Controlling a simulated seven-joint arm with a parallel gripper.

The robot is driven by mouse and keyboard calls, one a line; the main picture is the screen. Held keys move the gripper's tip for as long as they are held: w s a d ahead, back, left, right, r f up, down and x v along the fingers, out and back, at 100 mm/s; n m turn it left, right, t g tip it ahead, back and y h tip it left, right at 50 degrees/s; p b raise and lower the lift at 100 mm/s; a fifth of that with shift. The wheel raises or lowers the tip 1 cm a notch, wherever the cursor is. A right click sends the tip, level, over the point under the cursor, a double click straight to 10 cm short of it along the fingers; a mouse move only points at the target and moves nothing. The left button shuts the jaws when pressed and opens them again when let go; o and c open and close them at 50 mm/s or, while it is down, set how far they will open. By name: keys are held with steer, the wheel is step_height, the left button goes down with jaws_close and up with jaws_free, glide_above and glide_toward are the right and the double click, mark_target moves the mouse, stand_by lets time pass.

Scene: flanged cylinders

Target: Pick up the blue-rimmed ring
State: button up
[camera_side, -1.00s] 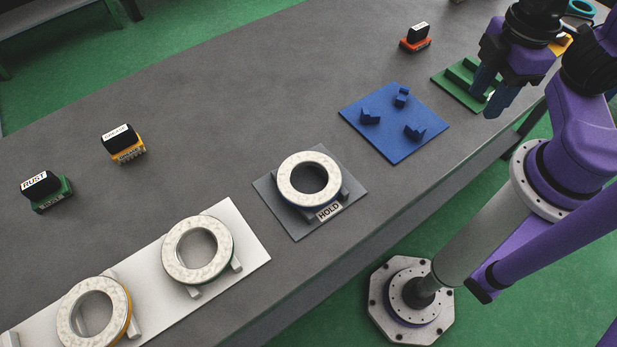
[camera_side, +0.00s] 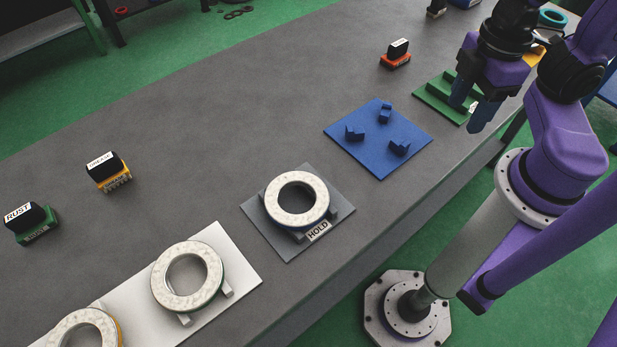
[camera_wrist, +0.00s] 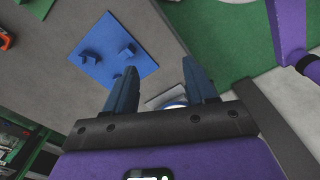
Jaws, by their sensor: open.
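The blue-rimmed ring (camera_side: 297,199) has a pale, mottled top face and a thin dark blue edge. It rests on the grey pad (camera_side: 283,246) labelled HOLD in the side view. My gripper (camera_side: 473,108) is open and empty, up and to the right of the ring, over the area by the green fixture. In the wrist view my gripper's fingers (camera_wrist: 160,68) are apart; part of a pale ring with a blue edge (camera_wrist: 176,103) shows beyond them, mostly hidden by the gripper body.
A blue plate with small posts (camera_side: 365,158) lies between the ring and the green fixture (camera_side: 436,101). A white tray (camera_side: 228,243) holds a green-rimmed ring (camera_side: 187,275) and a yellow-rimmed ring (camera_side: 82,330). Labelled blocks (camera_side: 108,172) stand further back. Open grey table lies behind the pads.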

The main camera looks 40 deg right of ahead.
steer(key=w+a+r+n, duration=0.2)
steer(key=w+a+n, duration=0.3)
steer(key=w+a, duration=0.7)
steer(key=n, duration=0.5)
glide_toward(275, 187)
step_height(275, 187, down, 8)
steer(key=shift+a+f, duration=0.1)
steer(key=shift+f, duration=0.05)
jaws_close()
steer(key=shift+w, duration=0.1)
stand_by(1.1)
